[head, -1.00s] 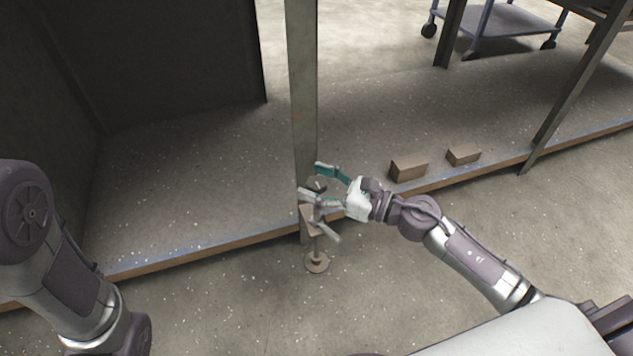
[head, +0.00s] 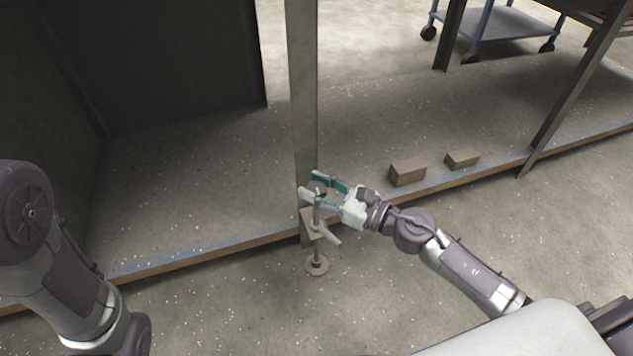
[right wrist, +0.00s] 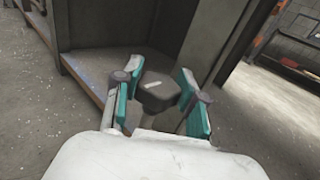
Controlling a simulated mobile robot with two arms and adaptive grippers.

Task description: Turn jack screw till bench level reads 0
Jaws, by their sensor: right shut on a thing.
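The jack screw (head: 317,250) stands upright by the metal post, its round foot (head: 316,265) on the floor. A small block and a pale slanted lever (head: 328,235) sit partway up it. Its dark knob is at the top, seen in the right wrist view (right wrist: 158,91). My right gripper (head: 318,187) is shut on this knob, with one teal-padded finger on each side. The fingers partly hide the knob in the head view. My left arm shows at the left edge, but its gripper is out of view. I see no bench level or reading.
A metal post (head: 302,100) rises right behind the jack screw. A low platform (head: 200,170) with a wooden front edge runs behind it. Two small brown blocks (head: 407,172) (head: 462,158) lie on the platform to the right. A wheeled cart (head: 500,25) stands farther back. The floor in front is open.

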